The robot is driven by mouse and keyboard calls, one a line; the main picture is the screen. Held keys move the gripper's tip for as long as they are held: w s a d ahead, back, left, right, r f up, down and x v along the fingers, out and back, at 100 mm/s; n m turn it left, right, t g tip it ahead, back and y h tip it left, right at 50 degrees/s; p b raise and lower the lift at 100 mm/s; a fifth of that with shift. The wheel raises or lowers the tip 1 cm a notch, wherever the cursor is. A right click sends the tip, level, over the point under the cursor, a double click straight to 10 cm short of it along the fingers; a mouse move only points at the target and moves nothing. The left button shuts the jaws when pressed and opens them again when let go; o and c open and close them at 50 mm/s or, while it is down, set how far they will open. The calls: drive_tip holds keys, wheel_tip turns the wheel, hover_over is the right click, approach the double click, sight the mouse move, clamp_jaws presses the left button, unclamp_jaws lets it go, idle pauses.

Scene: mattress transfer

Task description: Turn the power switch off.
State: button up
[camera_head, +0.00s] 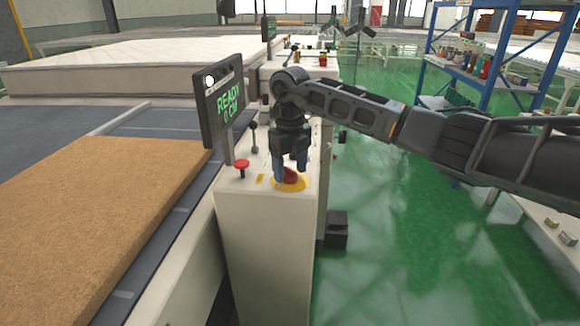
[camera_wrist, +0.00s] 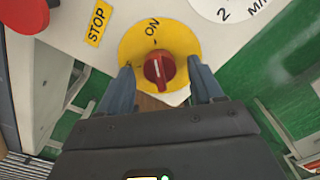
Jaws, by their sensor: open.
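The power switch is a red rotary knob (camera_wrist: 159,69) on a round yellow plate (camera_wrist: 178,38) marked "ON"; its white pointer line runs toward the "ON" side in the wrist view. In the head view the red knob (camera_head: 290,175) sits on the yellow plate (camera_head: 289,185) atop a white control cabinet (camera_head: 265,235). My gripper (camera_head: 290,170) points down over the switch. In the wrist view its two blue-grey fingers (camera_wrist: 163,85) are apart, one on each side of the knob. I cannot tell whether they touch it.
A red mushroom button (camera_head: 242,165) and a black lever (camera_head: 253,138) stand left of the switch. A yellow "STOP" label (camera_wrist: 97,24) is near the plate.

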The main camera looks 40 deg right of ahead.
drive_tip(key=c, duration=1.1)
drive_tip(key=shift+o, duration=0.2)
drive_tip(key=shift+n, duration=0.3)
drive_tip(key=n+b, duration=0.1)
drive_tip(key=n, duration=0.2)
drive_tip(key=shift+n+b, duration=0.3)
drive_tip(key=shift+b, duration=0.05)
drive_tip(key=n+b, duration=0.1)
drive_tip(key=n, duration=0.3)
drive_tip(key=shift+n+b, duration=0.3)
drive_tip(key=shift+b, duration=0.1)
drive_tip(key=n+b, duration=0.1)
drive_tip(key=n, duration=0.3)
drive_tip(key=shift+n, duration=0.3)
drive_tip(key=shift+n+b, duration=0.65)
drive_tip(key=shift+n, duration=1.55)
